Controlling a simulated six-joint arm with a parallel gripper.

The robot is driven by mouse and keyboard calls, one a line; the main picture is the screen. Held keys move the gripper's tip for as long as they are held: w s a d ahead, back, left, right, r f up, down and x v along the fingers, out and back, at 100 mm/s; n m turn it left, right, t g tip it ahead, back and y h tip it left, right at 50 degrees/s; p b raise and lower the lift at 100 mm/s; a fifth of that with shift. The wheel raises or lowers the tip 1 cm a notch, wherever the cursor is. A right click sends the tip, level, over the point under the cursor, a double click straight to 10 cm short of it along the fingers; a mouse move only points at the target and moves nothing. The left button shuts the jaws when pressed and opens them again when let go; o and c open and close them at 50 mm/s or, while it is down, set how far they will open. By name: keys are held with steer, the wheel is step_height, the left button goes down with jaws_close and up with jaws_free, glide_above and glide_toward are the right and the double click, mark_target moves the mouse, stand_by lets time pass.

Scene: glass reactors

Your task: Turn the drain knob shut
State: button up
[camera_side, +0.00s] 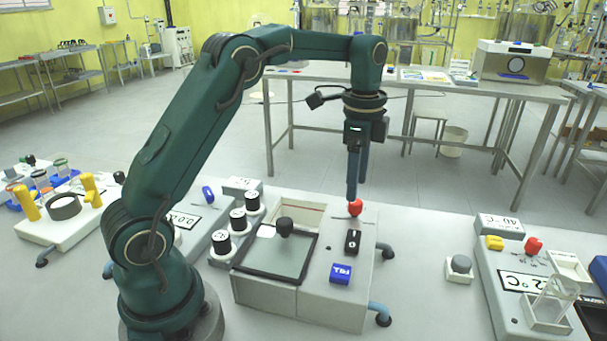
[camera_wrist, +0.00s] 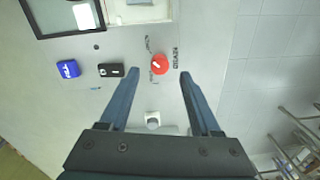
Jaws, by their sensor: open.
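The drain knob (camera_wrist: 160,64) is red with a pale pointer mark and sits on the grey panel beside printed lettering that reads DRAIN. In the side view the red knob (camera_side: 355,208) is at the back right of the box-like device. My gripper (camera_side: 357,196) points down over it, its near finger overlapping the knob in the picture. In the wrist view my gripper (camera_wrist: 158,72) is open, with one blue finger on each side of the knob and visible gaps to both. I cannot tell how far the fingertips are above the panel.
On the same device are a black switch (camera_side: 352,241), a blue button (camera_side: 341,274) and a dark-framed lid (camera_side: 262,262) with a black knob. Black-topped dials (camera_side: 238,219) stand to its left. Another device (camera_side: 510,292) with a red knob stands at right, beside a small grey-knobbed block (camera_side: 459,268).

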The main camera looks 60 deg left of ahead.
mark_target(355, 209)
steer(key=shift+f, duration=2.05)
steer(key=shift+c, duration=0.3)
jaws_close()
